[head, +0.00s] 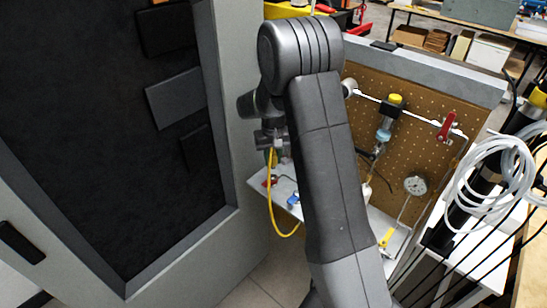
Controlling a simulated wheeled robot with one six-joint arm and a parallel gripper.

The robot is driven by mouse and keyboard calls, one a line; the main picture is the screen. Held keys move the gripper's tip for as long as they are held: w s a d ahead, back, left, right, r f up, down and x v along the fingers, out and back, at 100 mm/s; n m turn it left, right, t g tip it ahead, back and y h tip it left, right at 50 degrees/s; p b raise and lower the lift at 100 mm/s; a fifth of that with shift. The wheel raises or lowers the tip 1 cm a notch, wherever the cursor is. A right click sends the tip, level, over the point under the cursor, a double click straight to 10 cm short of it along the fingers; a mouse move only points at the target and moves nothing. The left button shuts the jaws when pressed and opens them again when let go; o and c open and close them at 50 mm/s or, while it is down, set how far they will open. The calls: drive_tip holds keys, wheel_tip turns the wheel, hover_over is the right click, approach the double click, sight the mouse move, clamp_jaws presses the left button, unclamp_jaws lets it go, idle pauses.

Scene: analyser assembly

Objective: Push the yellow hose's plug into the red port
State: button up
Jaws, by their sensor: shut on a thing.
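My gripper (272,146) is at the upper middle of the head view, left of my forearm, pointing down. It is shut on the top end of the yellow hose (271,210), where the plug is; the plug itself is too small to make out. The hose hangs down in a loop and curves up to the right near the white shelf. A small red part (269,182), likely the red port, sits at the left end of the shelf, below the gripper and close to the hose. My arm hides part of the shelf.
A blue fitting (293,199) sits on the white shelf (284,188) right of the red part. A grey cabinet frame (228,100) stands close left. A pegboard (425,125) with valves and a gauge (415,184), and coiled white tubing (490,180), are at right.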

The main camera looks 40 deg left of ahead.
sight(273, 167)
drive_tip(key=shift+f, duration=0.15)
drive_tip(key=shift+f+b, duration=1.2)
drive_tip(key=shift+f, duration=0.35)
drive_tip(key=shift+f+b, duration=0.3)
idle(0.8)
drive_tip(key=shift+f+b, duration=0.3)
drive_tip(key=shift+f, duration=0.1)
drive_tip(key=shift+f+b, duration=0.35)
drive_tip(key=shift+f, duration=0.15)
idle(0.4)
drive_tip(key=o, duration=1.1)
drive_tip(key=shift+c, duration=0.2)
drive_tip(key=shift+r, duration=0.1)
